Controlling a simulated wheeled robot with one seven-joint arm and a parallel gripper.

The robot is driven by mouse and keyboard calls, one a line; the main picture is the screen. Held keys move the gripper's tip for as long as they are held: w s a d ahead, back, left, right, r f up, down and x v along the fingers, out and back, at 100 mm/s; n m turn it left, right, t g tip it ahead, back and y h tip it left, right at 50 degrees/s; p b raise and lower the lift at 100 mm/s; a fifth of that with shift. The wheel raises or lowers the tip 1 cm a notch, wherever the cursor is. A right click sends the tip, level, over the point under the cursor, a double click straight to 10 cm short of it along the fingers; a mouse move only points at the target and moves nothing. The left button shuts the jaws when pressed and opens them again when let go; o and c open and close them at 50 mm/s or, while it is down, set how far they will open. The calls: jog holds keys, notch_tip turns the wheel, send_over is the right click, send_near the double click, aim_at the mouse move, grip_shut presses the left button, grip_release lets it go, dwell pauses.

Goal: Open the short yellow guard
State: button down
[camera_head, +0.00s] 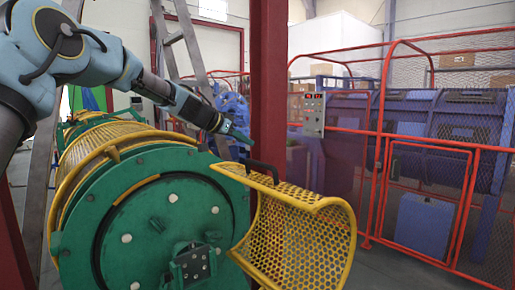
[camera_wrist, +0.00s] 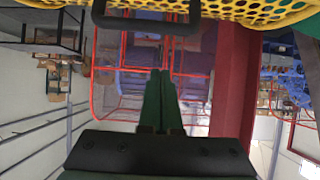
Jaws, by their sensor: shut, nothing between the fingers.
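The short yellow guard (camera_head: 300,235) is a curved mesh panel with a yellow rim. It hangs outward from the right side of the green round end plate (camera_head: 150,235), swung away from the machine. Its black handle (camera_head: 262,171) is on the upper edge. My gripper (camera_head: 243,137) is above and slightly left of the handle, apart from it. In the wrist view the fingers (camera_wrist: 160,75) are together and empty. The handle (camera_wrist: 146,24) and the guard's mesh (camera_wrist: 250,10) show at the top of that view, beyond the fingertips.
A longer yellow mesh guard (camera_head: 95,150) covers the drum behind the end plate. A dark red post (camera_head: 269,80) stands just behind my gripper. A red-framed fence (camera_head: 430,165) and a grey control box (camera_head: 313,114) are to the right. Floor between is open.

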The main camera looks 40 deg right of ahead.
jog(key=p, duration=0.5)
send_over(258, 175)
jog(key=d, duration=0.3)
notch_tip(258, 175, down, 4)
jog(key=shift+w+f, duration=0.1)
jog(key=shift+w, duration=0.05)
jog(key=shift+w+a+f, duration=0.1)
jog(key=shift+a+f, duration=0.05)
jog(key=shift+a, duration=0.45)
jog(key=shift+w+a+f, duration=0.1)
jog(key=shift+a+f, duration=0.05)
jog(key=shift+a, duration=0.45)
jog(key=shift+s+a+f+p, duration=0.1)
jog(key=shift+a+f+p, duration=0.4)
jog(key=shift+a, duration=0.25)
